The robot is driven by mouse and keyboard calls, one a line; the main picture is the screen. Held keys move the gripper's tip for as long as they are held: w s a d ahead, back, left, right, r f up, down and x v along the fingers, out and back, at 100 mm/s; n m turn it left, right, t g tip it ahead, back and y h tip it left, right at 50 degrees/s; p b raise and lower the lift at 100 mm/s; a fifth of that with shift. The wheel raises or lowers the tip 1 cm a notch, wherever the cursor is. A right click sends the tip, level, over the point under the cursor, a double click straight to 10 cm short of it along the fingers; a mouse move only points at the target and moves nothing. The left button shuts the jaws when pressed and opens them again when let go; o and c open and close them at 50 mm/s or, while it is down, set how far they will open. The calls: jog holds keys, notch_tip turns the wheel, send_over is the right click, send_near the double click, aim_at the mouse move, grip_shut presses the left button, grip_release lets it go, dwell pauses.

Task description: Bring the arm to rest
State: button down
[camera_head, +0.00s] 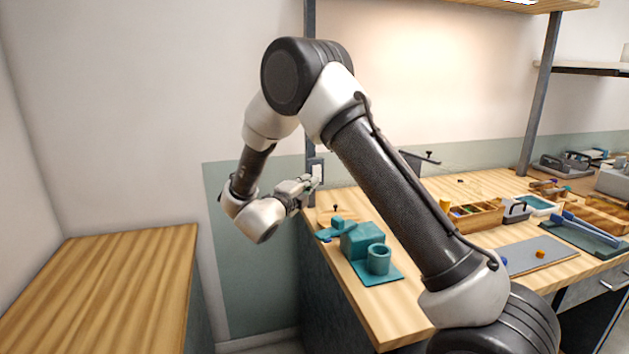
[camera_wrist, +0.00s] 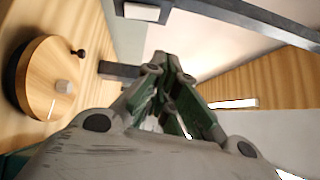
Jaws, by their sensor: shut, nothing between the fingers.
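My arm is raised and bent in the head view, with its elbow high and its forearm folded down to the left. My gripper (camera_head: 318,172) is beside the bench's left back corner, pointing right, with nothing seen in it. In the wrist view my gripper (camera_wrist: 167,68) shows its fingertips together, shut and empty. The wrist view is tilted, with the bench along its left side.
The wooden bench (camera_head: 395,322) holds a teal block with a cup (camera_head: 379,259), a wooden box (camera_head: 473,216), a grey mat (camera_head: 540,255) and a dark tray (camera_head: 585,238). A lower wooden surface (camera_head: 110,280) stands at left. A post (camera_head: 545,90) rises behind the bench.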

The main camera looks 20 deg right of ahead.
jog(key=shift+s+a, duration=0.3)
jog(key=w+a+f+n+g+y, duration=0.2)
jog(key=a+f+n+y, duration=1.05)
jog(key=n, duration=0.25)
jog(key=s+r+n+g+y, duration=0.2)
jog(key=s+n+g+y, duration=0.3)
jog(key=s, duration=0.4)
jog(key=s+d+r+n+h, duration=0.1)
jog(key=s+d+r+n, duration=0.1)
jog(key=s+d+r, duration=0.4)
jog(key=s+d+r+n+g+h, duration=0.1)
jog(key=s+d+r+n, duration=0.2)
jog(key=s+d+r, duration=0.4)
jog(key=s+d+r+n+g+h, duration=0.1)
jog(key=s+d+r, duration=0.5)
jog(key=s+d, duration=0.6)
jog(key=s+n+h, duration=0.1)
jog(key=s+n, duration=0.1)
jog(key=s, duration=0.6)
jog(key=shift+s+d+r, duration=0.2)
jog(key=shift+s+r, duration=0.05)
jog(key=shift+s, duration=0.15)
